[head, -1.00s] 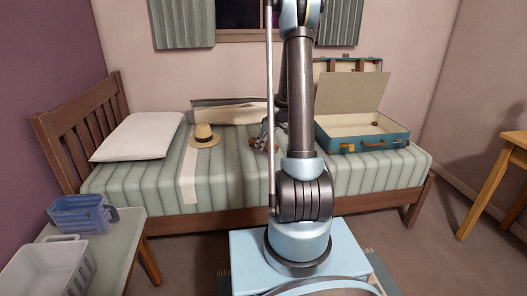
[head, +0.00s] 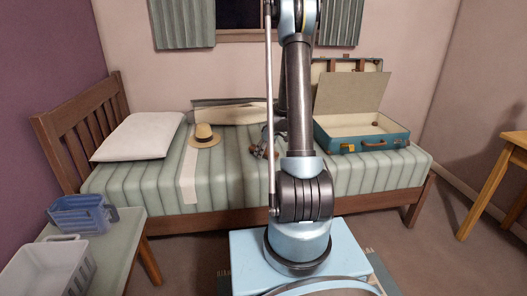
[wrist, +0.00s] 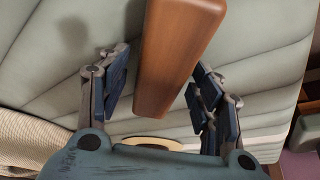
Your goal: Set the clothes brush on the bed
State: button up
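The clothes brush, seen as a reddish-brown wooden block (wrist: 175,55), lies over the pale green bed cover in the wrist view. Its upper end runs out of the picture. My gripper (wrist: 165,92) has its fingers spread on either side of it, with narrow gaps showing between fingers and wood. In the head view my gripper (head: 262,150) is low over the middle of the bed (head: 330,203), partly hidden by my arm. A small brown part shows there, too small to make out. I cannot tell exactly how the brush rests on the cover.
A straw hat (head: 204,136) and a white pillow (head: 139,137) lie on the left of the bed. An open teal suitcase (head: 362,143) stands on its right. A side table (head: 122,236) at front left bears a blue basket (head: 82,214) and a white basket (head: 48,271).

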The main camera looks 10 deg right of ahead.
jog(key=v, duration=1.2)
jog(key=s+a+r+m, duration=0.2)
jog(key=s+r, duration=0.4)
jog(key=s, duration=0.3)
jog(key=s+a+f+m+g+h, duration=0.1)
jog(key=s+m, duration=0.5)
jog(key=s, duration=2.6)
jog(key=shift+f+m+h, duration=0.4)
jog(key=shift+f+h, duration=0.2)
jog(key=shift+h, duration=0.5)
jog(key=shift+w+a, duration=0.1)
jog(key=shift+a, duration=0.05)
